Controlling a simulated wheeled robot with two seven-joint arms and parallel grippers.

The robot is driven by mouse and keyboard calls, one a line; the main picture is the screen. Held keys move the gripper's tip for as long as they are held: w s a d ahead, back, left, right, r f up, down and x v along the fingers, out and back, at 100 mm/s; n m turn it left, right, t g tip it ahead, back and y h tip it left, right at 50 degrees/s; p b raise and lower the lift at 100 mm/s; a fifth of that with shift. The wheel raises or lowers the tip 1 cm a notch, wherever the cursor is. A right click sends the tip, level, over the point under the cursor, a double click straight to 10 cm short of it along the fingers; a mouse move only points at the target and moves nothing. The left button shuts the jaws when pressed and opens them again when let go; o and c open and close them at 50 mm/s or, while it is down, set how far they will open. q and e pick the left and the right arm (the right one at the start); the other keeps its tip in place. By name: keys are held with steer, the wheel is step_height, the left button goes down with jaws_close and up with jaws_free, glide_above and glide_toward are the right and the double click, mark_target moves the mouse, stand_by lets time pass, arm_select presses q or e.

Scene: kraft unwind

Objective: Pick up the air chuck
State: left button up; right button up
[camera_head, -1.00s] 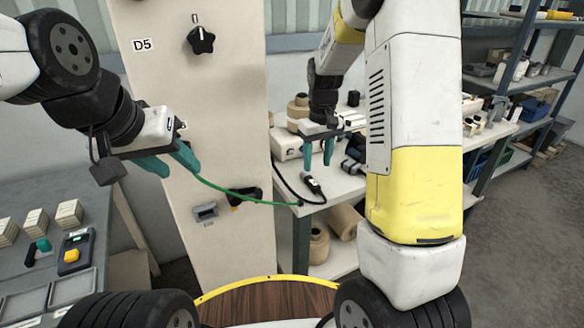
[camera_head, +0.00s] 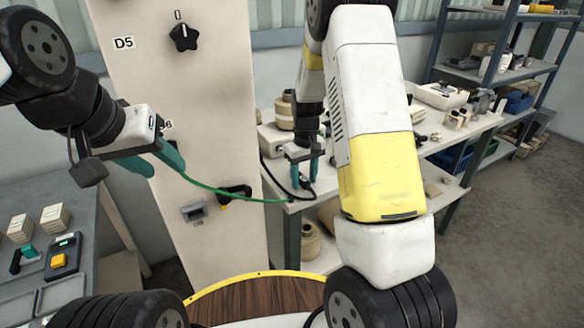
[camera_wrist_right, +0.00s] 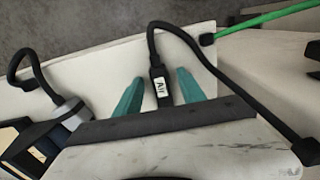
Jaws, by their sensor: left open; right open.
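The air chuck (camera_wrist_right: 158,88) is a black piece with a white "Air" label and a black hose looping from its far end. In the right wrist view it lies between the two teal fingers of my right gripper (camera_wrist_right: 160,82), which is open with gaps on both sides. In the head view my right gripper (camera_head: 305,181) is low over the white bench's near corner, largely hiding the chuck. My left gripper (camera_head: 155,163) is open in front of the pale D5 column; a green line runs from behind its fingertips to the bench corner.
The white bench (camera_wrist_right: 93,68) carries the chuck. The green line (camera_wrist_right: 262,19) ends in a black plug at the bench edge. The D5 column (camera_head: 215,110) stands between my arms. Paper rolls stand behind.

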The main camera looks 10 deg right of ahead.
mark_target(304, 180)
jaws_close()
steer(key=shift+r, duration=0.6)
step_height(304, 180, up, 2)
steer(key=shift+w+r, duration=0.1)
steer(key=s+a+r, duration=0.1)
steer(key=s+a, duration=0.1)
steer(key=s, duration=1.4)
steer(key=shift+a+r, duration=0.3)
steer(key=shift+a, duration=0.05)
